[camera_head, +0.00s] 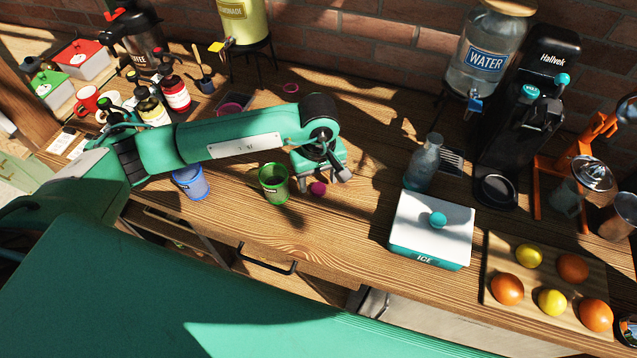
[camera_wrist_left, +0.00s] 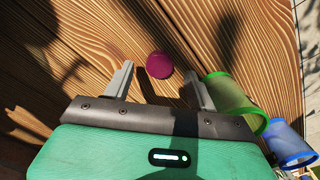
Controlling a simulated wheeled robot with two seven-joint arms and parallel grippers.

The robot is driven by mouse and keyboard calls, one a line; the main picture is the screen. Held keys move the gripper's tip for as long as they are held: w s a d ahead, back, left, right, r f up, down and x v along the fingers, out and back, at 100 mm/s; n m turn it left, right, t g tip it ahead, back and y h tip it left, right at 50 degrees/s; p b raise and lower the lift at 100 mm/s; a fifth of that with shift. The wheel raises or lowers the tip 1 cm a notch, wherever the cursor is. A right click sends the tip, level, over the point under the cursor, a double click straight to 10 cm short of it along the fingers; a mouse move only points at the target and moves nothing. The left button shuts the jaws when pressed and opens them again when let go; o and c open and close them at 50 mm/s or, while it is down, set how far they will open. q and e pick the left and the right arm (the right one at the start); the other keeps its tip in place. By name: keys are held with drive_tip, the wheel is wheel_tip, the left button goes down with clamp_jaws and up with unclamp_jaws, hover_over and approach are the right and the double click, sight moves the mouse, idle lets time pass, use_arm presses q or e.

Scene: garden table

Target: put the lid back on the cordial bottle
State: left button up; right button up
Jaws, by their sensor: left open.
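A small round magenta lid (camera_head: 318,188) lies on the wooden table, just below my left gripper (camera_head: 322,178). The gripper is open and points down at the table. In the left wrist view the lid (camera_wrist_left: 159,65) appears between the two fingertips, with a gap on each side. A clear bluish glass bottle (camera_head: 424,160) stands upright to the right, behind the ice box; its neck shows no clear cap. I see no label that tells whether it is the cordial bottle. Several dark and red bottles (camera_head: 175,93) stand at the left. My right gripper is out of view.
A green cup (camera_head: 273,184) stands close left of the gripper, with a blue cup (camera_head: 190,182) further left. The white ice box (camera_head: 432,228) and a fruit board (camera_head: 493,280) are at the right. The table between lid and ice box is clear.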

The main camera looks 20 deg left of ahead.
sight(318, 189)
use_arm(q)
drive_tip(key=shift+f, duration=1.1)
drive_tip(key=c, duration=1.1)
